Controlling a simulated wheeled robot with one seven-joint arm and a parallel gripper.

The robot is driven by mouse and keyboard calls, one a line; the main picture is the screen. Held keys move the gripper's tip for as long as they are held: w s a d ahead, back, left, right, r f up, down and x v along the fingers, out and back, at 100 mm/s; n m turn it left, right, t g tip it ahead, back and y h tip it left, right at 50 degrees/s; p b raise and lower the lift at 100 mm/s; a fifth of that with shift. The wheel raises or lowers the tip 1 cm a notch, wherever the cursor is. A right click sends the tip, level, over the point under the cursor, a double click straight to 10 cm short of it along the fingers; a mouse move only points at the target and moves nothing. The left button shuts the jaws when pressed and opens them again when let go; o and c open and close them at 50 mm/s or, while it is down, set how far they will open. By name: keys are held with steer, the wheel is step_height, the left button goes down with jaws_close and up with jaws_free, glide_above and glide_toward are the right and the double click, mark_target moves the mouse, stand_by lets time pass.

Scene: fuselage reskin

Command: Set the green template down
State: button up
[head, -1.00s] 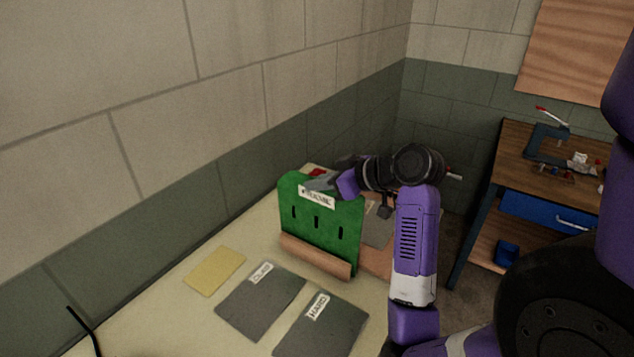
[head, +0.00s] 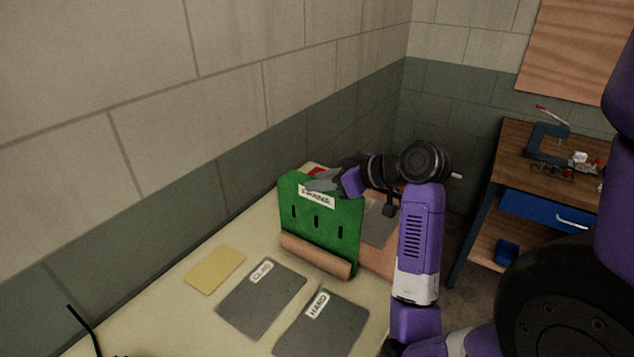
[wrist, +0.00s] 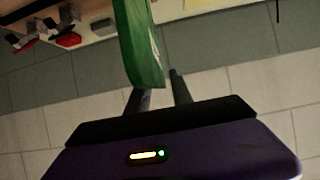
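The green template (head: 318,230) is a flat panel with a white label and several dark slots. It stands upright, leaning slightly, at the far part of the pale table; a wooden block (head: 316,256) lies along its lower front. My gripper (head: 320,183) is at the template's top edge, near the label. In the wrist view the two fingers (wrist: 160,88) are spread apart. The template also shows there (wrist: 140,45), its near end between them; the left fingertip is hidden by it, and a small gap shows beside the right finger. Whether the template's bottom touches the table is hidden.
Two grey sheets with labels (head: 262,298) (head: 322,325) and a yellow sheet (head: 215,269) lie flat on the table (head: 160,312) in front. Another grey sheet (head: 377,222) lies behind the template. A wall runs along the left. A wooden workbench (head: 510,160) stands at right.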

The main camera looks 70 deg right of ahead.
steer(key=v, duration=1.1)
steer(key=shift+f, duration=0.1)
steer(key=shift+s, duration=0.1)
